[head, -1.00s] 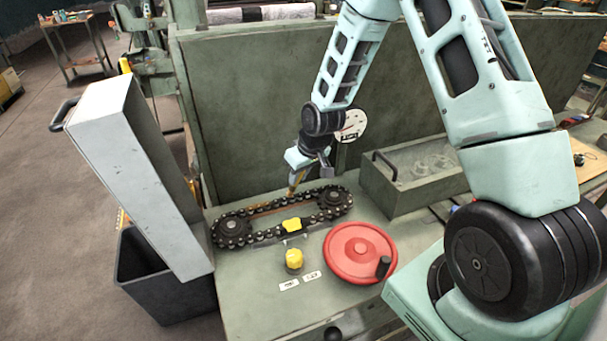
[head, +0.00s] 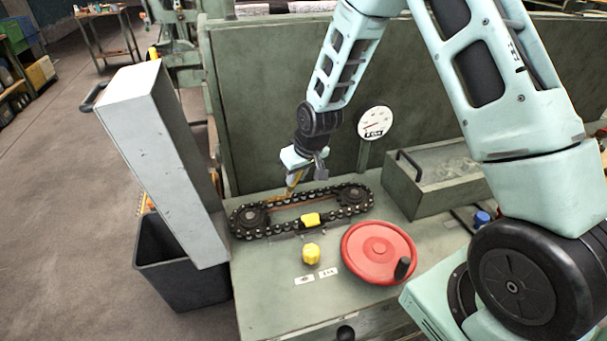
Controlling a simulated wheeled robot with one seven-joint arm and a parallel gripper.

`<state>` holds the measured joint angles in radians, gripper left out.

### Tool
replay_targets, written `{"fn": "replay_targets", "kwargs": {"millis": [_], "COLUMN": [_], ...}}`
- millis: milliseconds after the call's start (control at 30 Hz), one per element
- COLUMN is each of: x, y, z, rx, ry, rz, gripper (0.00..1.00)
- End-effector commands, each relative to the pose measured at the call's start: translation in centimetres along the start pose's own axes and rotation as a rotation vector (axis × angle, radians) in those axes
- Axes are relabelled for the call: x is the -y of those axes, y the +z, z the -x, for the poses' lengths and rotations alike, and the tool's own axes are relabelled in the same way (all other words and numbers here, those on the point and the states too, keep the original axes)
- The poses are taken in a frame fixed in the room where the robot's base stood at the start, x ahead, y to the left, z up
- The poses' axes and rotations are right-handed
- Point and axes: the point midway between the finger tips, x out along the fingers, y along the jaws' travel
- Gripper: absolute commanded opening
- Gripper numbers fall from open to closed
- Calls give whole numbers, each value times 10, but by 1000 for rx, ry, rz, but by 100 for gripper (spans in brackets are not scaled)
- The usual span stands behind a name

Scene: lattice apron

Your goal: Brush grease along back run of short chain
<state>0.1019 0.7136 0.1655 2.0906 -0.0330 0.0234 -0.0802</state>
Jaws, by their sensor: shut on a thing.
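The short chain (head: 275,232) loops around two dark sprockets, the left one (head: 252,218) and the right one (head: 354,196), on the green bench apron. Its back run lies on the side toward the upright panel.
A red handwheel (head: 378,250) and a yellow knob (head: 311,253) stand in front of the chain. A grey box-like cover (head: 150,160) rises at left above a black bin (head: 180,270). A green tray (head: 440,205) and a dial gauge (head: 375,123) are at right.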

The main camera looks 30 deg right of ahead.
Motion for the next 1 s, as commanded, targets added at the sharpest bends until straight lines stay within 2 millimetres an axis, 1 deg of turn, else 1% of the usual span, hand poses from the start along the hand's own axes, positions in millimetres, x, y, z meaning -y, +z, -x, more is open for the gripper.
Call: {"fn": "replay_targets", "kwargs": {"millis": [167,500,767,1000], "x": [6,31,40,59], "y": [-2,-9,-11,-17], "z": [-1,-7,-8,-11], "rx": [-1,1,1,2], "ry": [0,-1,-1,-1], "rz": [2,2,0,2], "gripper": [0,0,0,0]}}
